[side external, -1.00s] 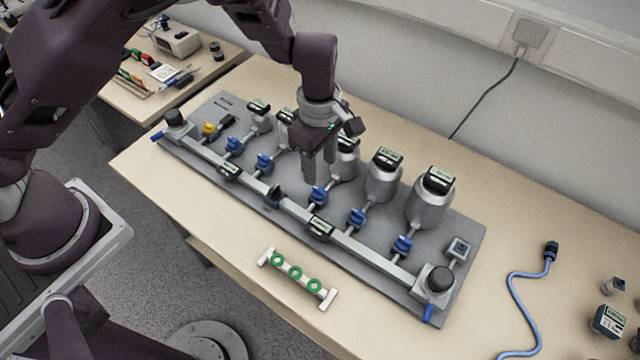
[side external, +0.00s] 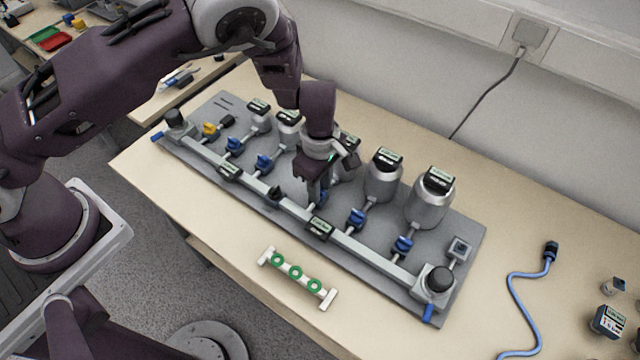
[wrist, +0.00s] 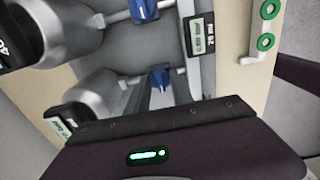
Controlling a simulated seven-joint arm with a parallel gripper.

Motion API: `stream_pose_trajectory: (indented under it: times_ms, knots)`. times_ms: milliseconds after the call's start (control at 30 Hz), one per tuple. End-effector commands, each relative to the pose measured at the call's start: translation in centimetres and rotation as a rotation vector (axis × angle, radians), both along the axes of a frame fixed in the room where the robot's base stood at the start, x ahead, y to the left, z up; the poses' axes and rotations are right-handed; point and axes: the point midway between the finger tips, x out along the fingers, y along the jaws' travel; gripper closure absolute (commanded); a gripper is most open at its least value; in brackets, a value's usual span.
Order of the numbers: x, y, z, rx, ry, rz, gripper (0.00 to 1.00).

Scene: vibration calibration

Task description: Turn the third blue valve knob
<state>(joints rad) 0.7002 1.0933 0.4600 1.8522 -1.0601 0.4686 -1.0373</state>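A row of blue valve knobs runs along the grey board. The third blue knob (side external: 323,196) shows only in part in the side view, with my gripper (side external: 317,194) right at it. My fingers point down and cover much of this knob. I cannot tell whether they touch it or how far apart they are. The second knob (side external: 263,162) is to the left, and the fourth knob (side external: 356,218) is to the right. In the wrist view, two blue knobs show, a nearer knob (wrist: 159,78) and a farther knob (wrist: 143,10).
Metal canisters (side external: 383,180) with black display tops stand behind the knobs, close to my gripper. A pipe with a small display (side external: 319,227) runs in front. A white holder with green rings (side external: 296,273) lies on the table. A blue cable (side external: 515,290) lies right.

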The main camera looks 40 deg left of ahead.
Motion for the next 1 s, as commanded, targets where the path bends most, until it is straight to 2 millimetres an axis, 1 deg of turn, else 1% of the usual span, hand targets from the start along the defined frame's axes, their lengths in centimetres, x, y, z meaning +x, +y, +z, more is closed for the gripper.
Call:
stream_pose_trajectory:
  times_ms: [267,467,667,1000]
  knots:
    - [0.01,-0.02,0.04,-0.001,0.000,-0.016,1.00]
    - [0.01,-0.02,0.08,-0.002,0.000,-0.096,1.00]
    - [-0.05,0.00,0.07,-0.002,-0.001,-0.257,1.00]
    - [-0.12,0.03,0.10,-0.002,-0.002,-0.581,1.00]
